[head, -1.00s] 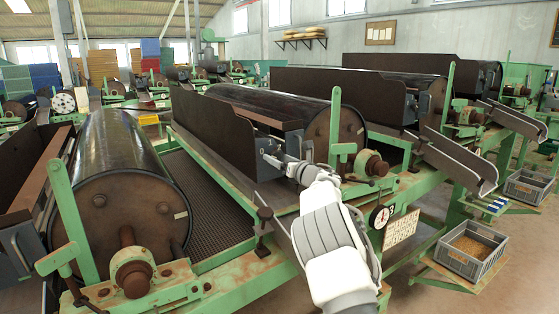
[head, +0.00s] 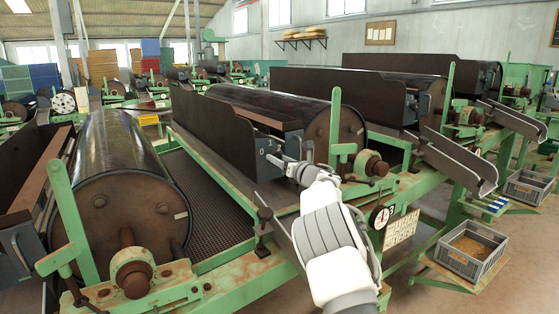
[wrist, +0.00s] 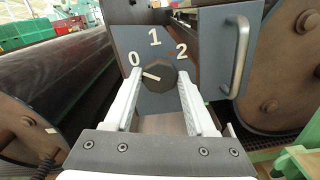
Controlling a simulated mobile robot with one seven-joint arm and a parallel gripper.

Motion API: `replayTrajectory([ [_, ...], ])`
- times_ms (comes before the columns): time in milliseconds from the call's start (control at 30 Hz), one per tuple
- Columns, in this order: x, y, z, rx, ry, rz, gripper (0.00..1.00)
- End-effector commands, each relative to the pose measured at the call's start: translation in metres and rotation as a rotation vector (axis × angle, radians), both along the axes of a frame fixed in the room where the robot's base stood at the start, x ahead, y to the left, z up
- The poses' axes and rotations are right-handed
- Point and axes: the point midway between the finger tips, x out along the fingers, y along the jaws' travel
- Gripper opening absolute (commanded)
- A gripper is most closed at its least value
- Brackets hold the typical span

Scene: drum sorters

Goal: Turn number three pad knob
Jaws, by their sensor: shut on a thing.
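The pad knob (wrist: 160,75) is a dark round knob on a grey panel (wrist: 123,52) marked 0, 1 and 2. Its white pointer line slants to the upper left, towards the 0 side. My gripper (wrist: 159,80) is shut on the knob, with one pale finger on each side of it. In the head view my gripper (head: 286,160) reaches the grey panel (head: 265,146) at the end of the middle drum machine. The knob is hidden there behind my gripper. A small plate with a 3 (head: 391,210) sits on that machine's green frame beside a dial gauge (head: 380,216).
A grey bar handle (wrist: 238,55) stands out just right of the knob panel. A large drum (head: 125,200) fills the left, and a green upright lever (head: 335,125) stands just right of my gripper. Grey crates (head: 468,250) stand at the right.

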Motion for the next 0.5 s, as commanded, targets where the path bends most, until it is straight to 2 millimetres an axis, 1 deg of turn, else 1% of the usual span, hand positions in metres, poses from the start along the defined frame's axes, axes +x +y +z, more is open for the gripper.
replayTrajectory([
  [267, 0.0000, -0.0002, 0.0010, 0.126, 0.086, 0.000, 0.00],
  [500, 0.0004, -0.0010, 0.0014, 0.306, 0.208, -0.001, 0.00],
])
